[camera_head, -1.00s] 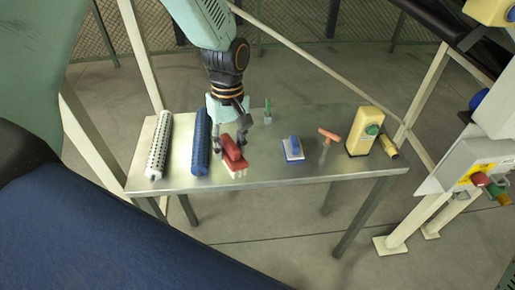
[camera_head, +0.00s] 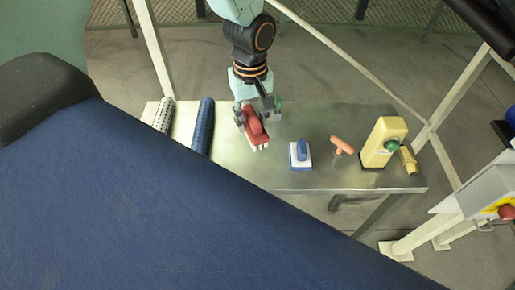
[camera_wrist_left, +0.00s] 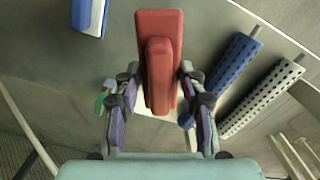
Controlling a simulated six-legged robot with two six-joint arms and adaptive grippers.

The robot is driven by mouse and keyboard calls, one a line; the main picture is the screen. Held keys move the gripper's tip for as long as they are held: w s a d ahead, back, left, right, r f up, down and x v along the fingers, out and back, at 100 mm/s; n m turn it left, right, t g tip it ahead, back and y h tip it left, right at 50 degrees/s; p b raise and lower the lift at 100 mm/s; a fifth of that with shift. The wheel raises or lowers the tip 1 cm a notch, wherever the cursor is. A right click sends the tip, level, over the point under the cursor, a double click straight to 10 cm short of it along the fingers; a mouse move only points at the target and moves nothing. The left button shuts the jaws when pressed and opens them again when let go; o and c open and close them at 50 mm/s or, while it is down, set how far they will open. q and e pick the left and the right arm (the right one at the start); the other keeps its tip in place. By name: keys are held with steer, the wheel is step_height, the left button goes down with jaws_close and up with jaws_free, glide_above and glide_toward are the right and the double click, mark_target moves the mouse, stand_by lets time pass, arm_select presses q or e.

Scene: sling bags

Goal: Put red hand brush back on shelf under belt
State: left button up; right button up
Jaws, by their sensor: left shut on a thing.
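The red hand brush (camera_head: 254,127) with pale bristles is in my left gripper (camera_head: 257,108). The fingers are shut on it from both sides. It is over the steel shelf (camera_head: 270,175), between the blue roller and the blue-and-white brush; whether it touches the shelf is unclear. In the wrist view the red brush (camera_wrist_left: 160,60) stands between the two fingers of the left gripper (camera_wrist_left: 158,90). The broad blue belt (camera_head: 170,220) fills the lower left of the head view and hides part of the shelf. My right gripper is not in view.
On the shelf are a white perforated roller (camera_head: 163,115), a blue roller (camera_head: 203,125), a blue-and-white brush (camera_head: 301,154), an orange-handled tool (camera_head: 342,145) and a yellow container (camera_head: 383,142). A pale frame post (camera_head: 450,85) stands at right.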

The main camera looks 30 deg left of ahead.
arm_select(q)
steer(key=shift+s+d+f, duration=0.1)
steer(key=shift+s+f, duration=0.05)
steer(key=shift+f, duration=0.15)
step_height(320, 180, down, 8)
steer(key=shift+s+f+b, duration=0.1)
steer(key=shift+s+b, duration=0.05)
steer(key=shift+b, duration=0.2)
steer(key=shift+d+f, duration=0.1)
steer(key=shift+f, duration=0.25)
steer(key=shift+w+f, duration=0.15)
steer(key=shift+w, duration=0.05)
steer(key=o, duration=1.1)
steer(key=shift+o, duration=1.1)
steer(key=shift+s, duration=0.15)
